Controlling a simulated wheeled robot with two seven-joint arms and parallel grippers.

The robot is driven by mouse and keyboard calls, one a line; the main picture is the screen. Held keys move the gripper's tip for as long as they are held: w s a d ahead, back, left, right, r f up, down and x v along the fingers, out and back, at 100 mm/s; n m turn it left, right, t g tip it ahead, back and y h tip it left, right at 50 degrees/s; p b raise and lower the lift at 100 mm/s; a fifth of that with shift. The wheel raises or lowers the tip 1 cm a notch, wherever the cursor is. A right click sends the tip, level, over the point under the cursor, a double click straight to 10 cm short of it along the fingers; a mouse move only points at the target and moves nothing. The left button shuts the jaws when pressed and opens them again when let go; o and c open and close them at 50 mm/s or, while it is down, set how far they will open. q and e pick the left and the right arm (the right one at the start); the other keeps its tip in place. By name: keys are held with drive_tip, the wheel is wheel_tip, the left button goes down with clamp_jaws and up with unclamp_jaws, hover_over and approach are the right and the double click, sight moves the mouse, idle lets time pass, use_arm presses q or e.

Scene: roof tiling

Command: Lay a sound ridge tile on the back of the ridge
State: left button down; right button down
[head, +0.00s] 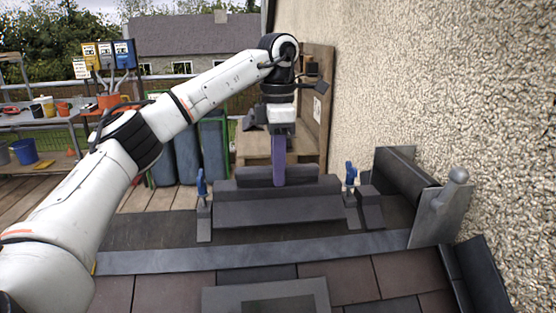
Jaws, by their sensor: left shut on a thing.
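My left gripper (279,181) reaches in from the left and points straight down behind the ridge. Its purple fingers are shut on a dark grey tile piece (309,174), which looks like a ridge tile lying lengthwise. The tile is at the top of the ridge (280,213), towards its back; I cannot tell whether it touches what is below. The fingers cover part of the tile, and its far side is hidden. I see no crack on the visible part. My right gripper is not in view.
Blue-handled clamps (201,184) (350,177) stand at both ends of the ridge. A grey piece with a rounded knob (450,192) stands at right by the rough wall (440,80). A wooden pallet stand (318,110) is behind. Brown roof tiles (342,281) lie in front.

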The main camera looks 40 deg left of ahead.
use_arm(q)
drive_tip(key=shift+f, duration=1.7)
drive_tip(key=c, duration=2)
unclamp_jaws()
drive_tip(key=shift+f, duration=0.15)
drive_tip(key=o, duration=0.5)
drive_tip(key=shift+c, duration=0.2)
wheel_tip(320, 180, up, 12)
drive_tip(key=shift+r, duration=0.1)
